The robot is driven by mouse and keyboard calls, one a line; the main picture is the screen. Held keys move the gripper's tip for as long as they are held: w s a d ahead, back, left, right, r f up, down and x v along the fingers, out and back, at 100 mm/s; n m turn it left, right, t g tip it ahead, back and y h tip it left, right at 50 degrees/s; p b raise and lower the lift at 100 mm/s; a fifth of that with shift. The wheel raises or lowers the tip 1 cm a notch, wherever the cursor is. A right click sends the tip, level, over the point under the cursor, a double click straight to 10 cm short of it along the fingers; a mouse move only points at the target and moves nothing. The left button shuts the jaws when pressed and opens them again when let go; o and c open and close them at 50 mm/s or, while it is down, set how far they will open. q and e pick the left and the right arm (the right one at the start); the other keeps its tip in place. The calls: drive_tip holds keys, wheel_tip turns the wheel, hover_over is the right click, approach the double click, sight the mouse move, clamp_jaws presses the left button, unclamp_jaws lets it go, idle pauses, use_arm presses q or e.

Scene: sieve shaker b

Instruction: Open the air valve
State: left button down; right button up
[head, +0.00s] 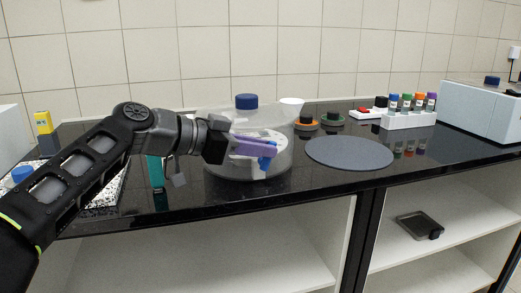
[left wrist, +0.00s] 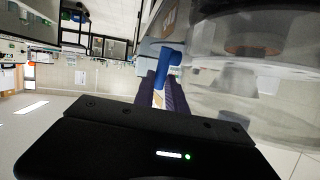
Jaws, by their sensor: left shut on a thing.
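A clear round vessel (head: 280,166) with a blue knob (head: 246,101) on its lid stands on the black counter. The air valve's blue handle (head: 265,162) is on the vessel's front side. My left gripper (head: 268,150) reaches in from the left, in front of the vessel, with its purple fingers shut on the blue handle. In the left wrist view, the blue handle (left wrist: 167,68) shows between the purple fingertips, beside the vessel's clear wall (left wrist: 235,75). The fingers hide part of the valve. My right gripper is in neither view.
A grey round mat (head: 349,152) lies right of the vessel. Behind it are small orange and green items (head: 331,118). A white rack of coloured-capped bottles (head: 408,120) and a grey-white box (head: 485,108) stand farther right. Open shelves below hold a dark tray (head: 419,226).

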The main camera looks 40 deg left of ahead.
use_arm(q)
drive_tip(key=c, duration=1.6)
unclamp_jaws()
drive_tip(key=shift+c, duration=0.2)
drive_tip(key=p+v, duration=0.1)
drive_tip(key=v, duration=0.7)
